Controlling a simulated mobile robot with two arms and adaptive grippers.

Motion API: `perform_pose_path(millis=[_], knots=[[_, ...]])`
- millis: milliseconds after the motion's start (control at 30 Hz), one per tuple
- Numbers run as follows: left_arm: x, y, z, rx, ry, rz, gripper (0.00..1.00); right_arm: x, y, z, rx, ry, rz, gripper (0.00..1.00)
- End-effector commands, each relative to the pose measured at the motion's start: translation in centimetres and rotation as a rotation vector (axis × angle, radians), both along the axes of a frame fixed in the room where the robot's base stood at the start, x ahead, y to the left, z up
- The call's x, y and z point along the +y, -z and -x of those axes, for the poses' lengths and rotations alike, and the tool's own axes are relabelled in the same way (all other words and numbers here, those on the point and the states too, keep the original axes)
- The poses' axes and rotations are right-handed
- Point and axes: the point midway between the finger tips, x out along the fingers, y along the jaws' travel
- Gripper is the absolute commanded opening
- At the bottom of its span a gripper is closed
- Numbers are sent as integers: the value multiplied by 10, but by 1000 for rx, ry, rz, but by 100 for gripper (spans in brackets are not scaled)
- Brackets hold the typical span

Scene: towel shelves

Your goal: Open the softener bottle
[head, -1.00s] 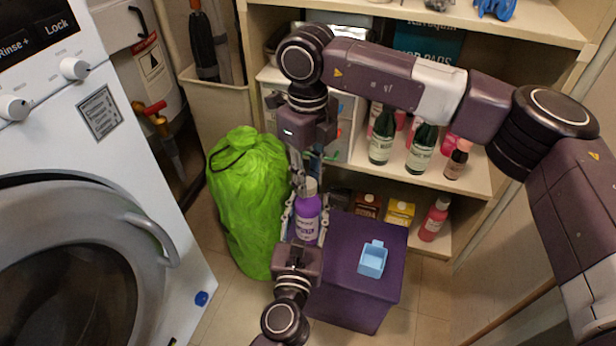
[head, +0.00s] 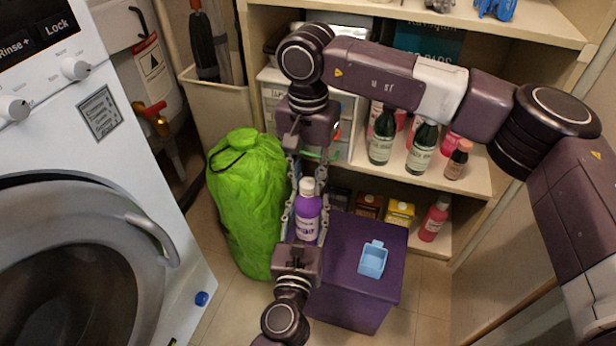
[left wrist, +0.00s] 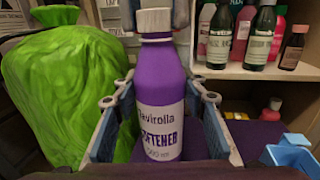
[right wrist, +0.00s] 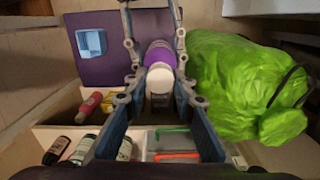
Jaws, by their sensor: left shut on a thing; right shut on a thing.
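The softener bottle (head: 307,217), purple with a white label, stands upright at the front left of the purple box; it fills the middle of the left wrist view (left wrist: 152,85). Its pale cap (head: 307,186) sits on the neck and also shows in the right wrist view (right wrist: 160,86). My left gripper (head: 306,208) is shut around the bottle's body, a finger on each side. My right gripper (head: 307,180) reaches in from the shelf side, with its fingers (right wrist: 158,90) shut on the cap. The exact finger contact on the cap is small in view.
A light-blue open container (head: 373,260) lies on the purple box (head: 345,290). A green bag (head: 245,200) stands close left of the bottle. Shelves behind hold dark bottles (head: 421,148), and a pink bottle (head: 434,219) stands lower right. The washing machine (head: 90,200) is at left.

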Motion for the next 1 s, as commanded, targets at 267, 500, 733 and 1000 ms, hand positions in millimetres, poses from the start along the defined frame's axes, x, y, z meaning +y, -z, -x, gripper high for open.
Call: perform_pose_path(millis=[267,500,733,1000], knots=[[-1,0,0,1,1,0,0,0,-1,0,-2,-424,0,0],[-1,0,0,1,1,0,0,0,0,0,-2,-468,0,0],[0,0,0,1,1,1,0,0,-1,0,-2,-469,0,0],[0,0,0,1,1,1,0,0,-2,0,-2,-468,0,0]])
